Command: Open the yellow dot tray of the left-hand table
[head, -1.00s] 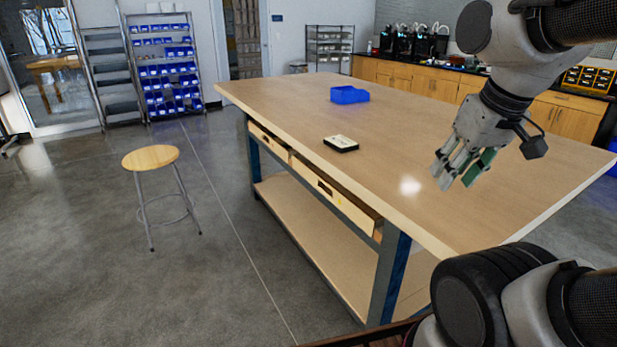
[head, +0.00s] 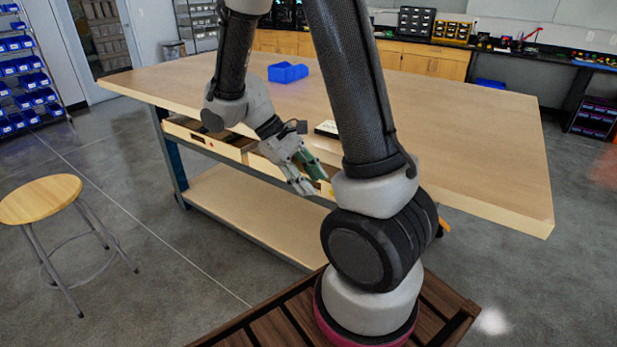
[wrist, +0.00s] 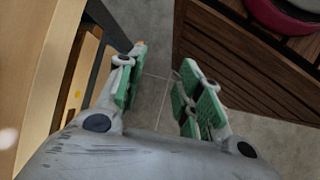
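The wooden table (head: 430,120) has shallow trays under its top. In the wrist view, a pale wooden tray front (wrist: 78,75) with a small yellow dot (wrist: 78,95) lies at the left. My gripper (head: 311,184) is in front of the table's long side, near the second tray. In the wrist view its green-padded fingers (wrist: 160,88) are apart with nothing between them; the tray front is beside the left finger, with no clear contact.
A blue bin (head: 288,73) and a small dark-and-white box (head: 327,129) are on the tabletop. A wooden stool (head: 42,200) stands at the left. The table's lower shelf (head: 250,212) is bare. The floor between stool and table is clear.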

